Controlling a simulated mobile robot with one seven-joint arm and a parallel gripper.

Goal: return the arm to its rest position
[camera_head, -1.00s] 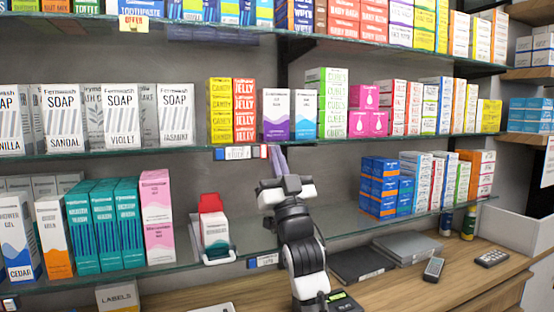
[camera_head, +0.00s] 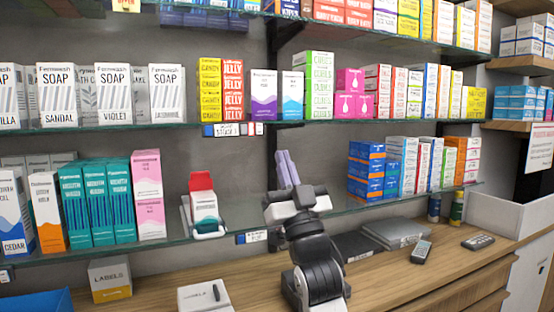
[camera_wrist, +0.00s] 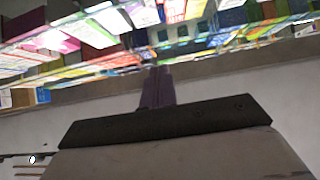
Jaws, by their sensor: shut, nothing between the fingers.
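My gripper (camera_head: 287,169) is in front of the shelves in the head view, at the height of the lower glass shelf. Its two purple fingers point up and lie close together, with nothing between them. My black and white arm rises from the bottom of the view, over the wooden counter (camera_head: 380,272). In the wrist view the fingers (camera_wrist: 158,88) also show together, against a plain grey wall, with blurred colourful boxes above.
The lower glass shelf (camera_head: 120,250) runs behind my arm, with teal boxes (camera_head: 98,203) left and blue-orange boxes (camera_head: 366,170) right. A red-and-white dispenser (camera_head: 203,205) stands left of my gripper.

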